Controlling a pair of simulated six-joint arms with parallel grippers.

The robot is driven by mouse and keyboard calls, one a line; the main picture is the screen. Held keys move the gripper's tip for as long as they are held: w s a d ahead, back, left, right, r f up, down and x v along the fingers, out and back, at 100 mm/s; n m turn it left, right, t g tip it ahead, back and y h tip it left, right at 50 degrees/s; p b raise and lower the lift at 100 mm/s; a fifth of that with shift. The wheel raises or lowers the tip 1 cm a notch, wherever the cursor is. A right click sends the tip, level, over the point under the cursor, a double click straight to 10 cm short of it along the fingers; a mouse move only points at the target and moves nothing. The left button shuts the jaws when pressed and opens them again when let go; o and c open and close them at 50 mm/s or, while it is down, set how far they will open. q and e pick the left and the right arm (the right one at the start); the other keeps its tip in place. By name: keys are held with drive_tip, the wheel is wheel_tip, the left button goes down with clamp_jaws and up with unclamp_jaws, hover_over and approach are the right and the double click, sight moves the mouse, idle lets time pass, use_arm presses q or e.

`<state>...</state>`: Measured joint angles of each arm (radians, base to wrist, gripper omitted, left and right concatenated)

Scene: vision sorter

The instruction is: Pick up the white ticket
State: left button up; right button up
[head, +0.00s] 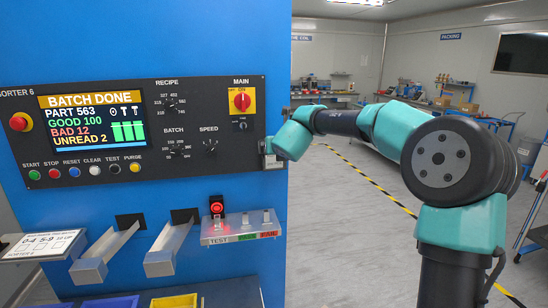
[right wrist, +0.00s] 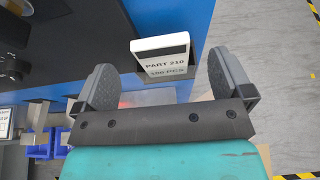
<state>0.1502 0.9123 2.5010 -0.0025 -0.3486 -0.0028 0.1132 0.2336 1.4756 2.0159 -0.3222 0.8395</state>
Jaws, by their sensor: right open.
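The white ticket (right wrist: 163,62) reads "PART 210" with a smaller line of pieces below, and shows in the right wrist view near the edge of the blue cabinet. A thick white strip runs along its top. My right gripper (right wrist: 160,68) is open, with one finger on each side of the ticket and clear gaps to both. The ticket lies ahead of the palm, and nothing is held. In the head view my right gripper (head: 270,152) is at the right edge of the control panel and largely hides that spot. My left gripper is not in view.
The blue sorter cabinet (head: 150,45) carries the control panel (head: 195,150), whose screen reads "BATCH DONE". Open floor (head: 335,230) lies right of the cabinet.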

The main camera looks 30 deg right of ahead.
drive_tip(key=x, duration=0.3)
drive_tip(key=shift+c, duration=0.2)
drive_tip(key=c, duration=0.9)
drive_tip(key=shift+s+r, duration=0.1)
drive_tip(key=shift+r, duration=0.05)
drive_tip(key=shift+c, duration=0.2)
wheel_tip(320, 180, up, 7)
drive_tip(key=shift+s+f, duration=0.15)
drive_tip(key=shift+f, duration=0.05)
drive_tip(key=shift+s+a+r, duration=0.1)
drive_tip(key=shift+s+r, duration=0.05)
drive_tip(key=shift+s, duration=0.05)
drive_tip(key=s+a, duration=0.3)
drive_tip(key=s, duration=0.6)
drive_tip(key=s+a, duration=0.2)
drive_tip(key=s, duration=0.7)
drive_tip(key=shift+s+a, duration=0.2)
drive_tip(key=shift+a, duration=0.15)
